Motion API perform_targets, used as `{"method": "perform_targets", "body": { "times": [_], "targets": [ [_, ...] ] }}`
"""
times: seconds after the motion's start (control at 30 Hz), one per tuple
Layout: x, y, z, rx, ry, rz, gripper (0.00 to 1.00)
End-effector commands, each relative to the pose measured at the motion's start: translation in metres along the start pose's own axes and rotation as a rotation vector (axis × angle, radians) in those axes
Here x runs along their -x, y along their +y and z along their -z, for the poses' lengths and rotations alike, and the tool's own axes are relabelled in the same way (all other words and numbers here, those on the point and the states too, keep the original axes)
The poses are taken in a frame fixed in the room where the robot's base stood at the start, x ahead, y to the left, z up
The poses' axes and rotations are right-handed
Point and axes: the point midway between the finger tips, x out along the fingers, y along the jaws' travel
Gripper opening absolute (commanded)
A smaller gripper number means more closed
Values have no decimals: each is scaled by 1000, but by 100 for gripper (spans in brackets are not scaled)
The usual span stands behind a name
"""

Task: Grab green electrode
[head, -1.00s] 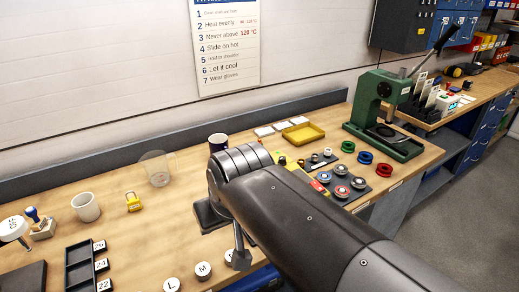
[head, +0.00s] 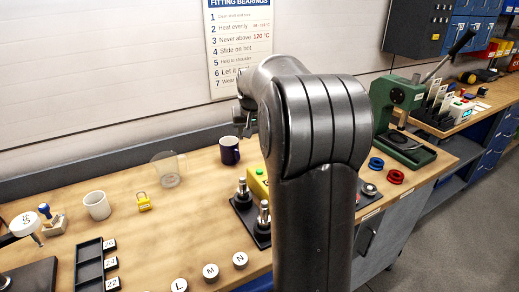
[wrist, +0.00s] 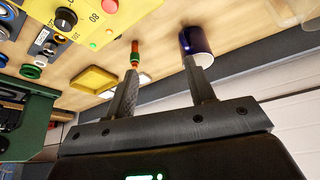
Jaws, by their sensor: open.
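No object is clearly recognisable as a green electrode. In the wrist view a slim orange-and-green piece (wrist: 135,54) shows just beyond the tip of the left finger; I cannot tell whether it is the electrode or whether the finger touches it. My gripper (wrist: 161,64) is open, with nothing visible between its fingers. The right fingertip overlaps the dark blue mug (wrist: 196,42) in the picture; contact cannot be judged. In the head view my arm hides most of the gripper, near the blue mug (head: 229,152).
A yellow control box (wrist: 95,12), a yellow tray (wrist: 92,80) and a green ring (wrist: 30,71) lie nearby. In the head view a green press (head: 400,115) stands right, a clear beaker (head: 168,170) left, and a post stand (head: 243,200) in front. Bench is clear around the yellow padlock (head: 143,202).

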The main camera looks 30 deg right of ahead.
Motion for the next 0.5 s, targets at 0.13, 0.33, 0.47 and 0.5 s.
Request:
{"method": "perform_targets", "body": {
  "times": [0.13,0.33,0.47,0.5],
  "targets": [
    [-51,33,31,-51,-15,-13,49],
    [-103,69,55,-102,-24,-23,49],
    [-119,82,61,-119,-26,-27,49],
    [-122,83,62,-121,-26,-27,49]
  ]
}}
